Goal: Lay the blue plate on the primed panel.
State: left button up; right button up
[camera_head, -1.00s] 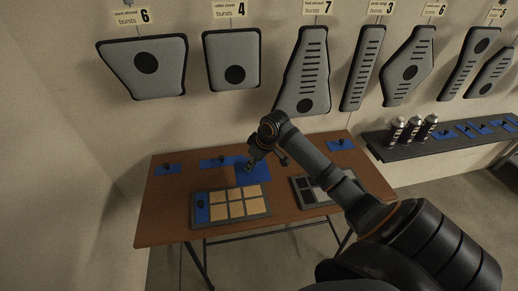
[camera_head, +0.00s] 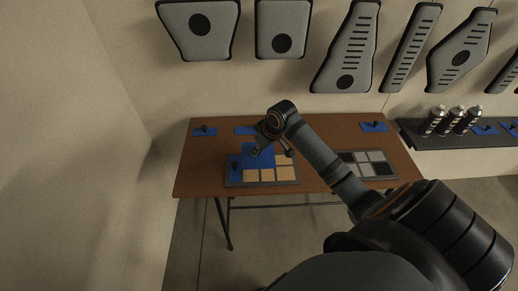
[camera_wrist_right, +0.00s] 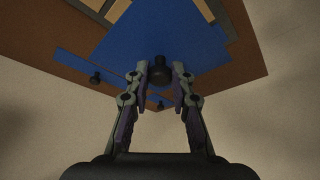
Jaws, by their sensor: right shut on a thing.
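The blue plate (camera_head: 262,160) is a flat rectangle with a black knob (camera_wrist_right: 160,72). My right gripper (camera_head: 255,151) is shut on the knob. It holds the plate over the back part of a grey-framed panel with tan squares (camera_head: 262,185), hiding some of them. The plate fills the upper middle of the wrist view (camera_wrist_right: 140,35); whether it touches the panel cannot be told. A second grey-framed panel (camera_head: 366,176), with grey and dark squares, lies to the right. Which panel counts as primed is not marked. My left gripper is not in view.
Smaller blue plates with knobs lie on the brown table's back edge (camera_head: 205,132), (camera_head: 374,127) and on the tan panel's left end (camera_head: 236,166). Spray cans (camera_head: 457,119) stand on a dark shelf (camera_head: 430,143) at right. Grey shrouds (camera_head: 283,27) hang on the wall.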

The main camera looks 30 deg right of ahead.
aim_at(262, 157)
notch_tip(262, 157, down, 2)
jog(key=shift+d+f+b, duration=0.1)
jog(key=shift+b, duration=0.65)
notch_tip(262, 157, down, 4)
jog(key=b, duration=0.5)
jog(key=shift+f, duration=0.85)
jog(key=shift+f, duration=0.1)
jog(key=o, duration=0.9)
jog(key=shift+o, duration=0.2)
